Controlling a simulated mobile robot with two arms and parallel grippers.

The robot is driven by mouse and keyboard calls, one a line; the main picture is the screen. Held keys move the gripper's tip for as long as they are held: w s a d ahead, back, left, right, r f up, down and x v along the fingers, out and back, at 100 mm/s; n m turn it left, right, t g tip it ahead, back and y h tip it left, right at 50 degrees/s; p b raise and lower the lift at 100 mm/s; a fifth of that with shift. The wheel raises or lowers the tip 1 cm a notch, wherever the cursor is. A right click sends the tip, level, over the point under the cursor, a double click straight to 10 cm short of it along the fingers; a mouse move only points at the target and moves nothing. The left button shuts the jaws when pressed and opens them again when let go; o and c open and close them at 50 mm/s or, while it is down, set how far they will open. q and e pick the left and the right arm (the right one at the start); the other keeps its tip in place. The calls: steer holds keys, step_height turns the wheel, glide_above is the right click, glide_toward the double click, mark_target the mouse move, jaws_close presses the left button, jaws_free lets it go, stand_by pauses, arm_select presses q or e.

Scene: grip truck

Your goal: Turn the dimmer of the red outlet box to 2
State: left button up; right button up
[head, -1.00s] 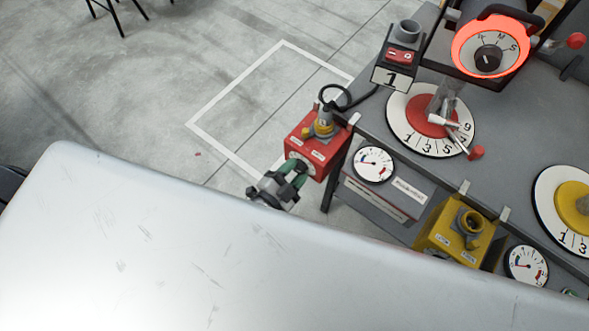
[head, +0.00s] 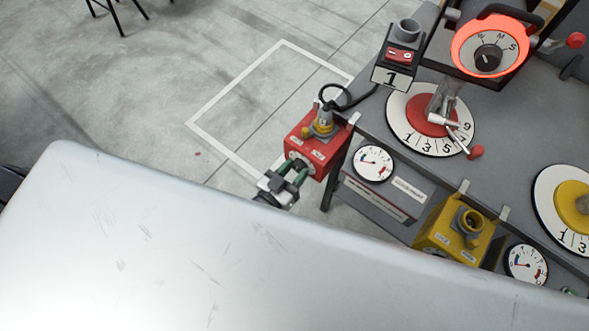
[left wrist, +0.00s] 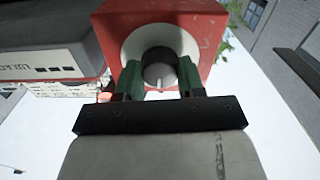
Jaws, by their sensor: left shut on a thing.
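The red outlet box (head: 318,144) hangs at the edge of the grey table, with a yellow-grey plug and black cable on top. In the left wrist view the red box (left wrist: 110,22) fills the top. Its dark dimmer knob (left wrist: 158,66) sits on a pale round dial (left wrist: 186,42), with a light pointer mark facing down in the picture. My left gripper (head: 290,172) has its green fingers on either side of the knob, shut on it; the fingers also show in the left wrist view (left wrist: 160,80). Dial numbers cannot be read. My right gripper is not in view.
A yellow outlet box (head: 452,240) hangs further right on the table edge (head: 395,165). Round gauges (head: 373,163), a numbered red dial (head: 432,115) and a lit red ring lamp (head: 490,50) are nearby. Open floor (head: 150,90) lies left of the red box.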

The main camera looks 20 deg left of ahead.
arm_select(q)
steer(key=shift+s+f+n, duration=0.1)
steer(key=shift+n, duration=0.4)
steer(key=o, duration=0.9)
steer(key=b+v, duration=0.1)
steer(key=v, duration=0.9)
steer(key=shift+s+a, duration=0.15)
steer(key=shift+s, duration=0.2)
